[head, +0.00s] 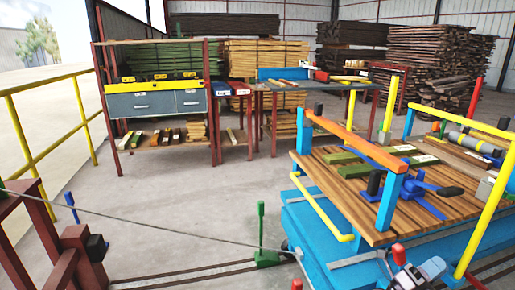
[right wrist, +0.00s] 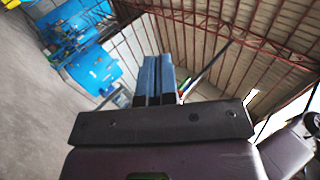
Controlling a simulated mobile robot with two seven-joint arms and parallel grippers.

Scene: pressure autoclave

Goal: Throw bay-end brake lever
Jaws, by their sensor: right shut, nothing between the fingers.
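A green upright lever (head: 261,224) stands on a green base beside the floor rails in the lower middle of the head view. It looks like the brake lever and stands nearly vertical. Nothing grips it. My right gripper (right wrist: 158,62) shows in the right wrist view with its two fingers pressed together and nothing between them. In the head view, grey and red parts that seem to be my right gripper (head: 408,277) show at the bottom edge, right of the green lever and clearly apart from it. My left gripper is out of view.
A blue cart (head: 352,258) with a wooden deck stands on the right. A thin cable (head: 165,225) runs from a red frame (head: 78,243) at the left to the cart. Yellow railing (head: 45,140) lines the left. Shelves stand behind. Open floor (head: 190,190) lies between.

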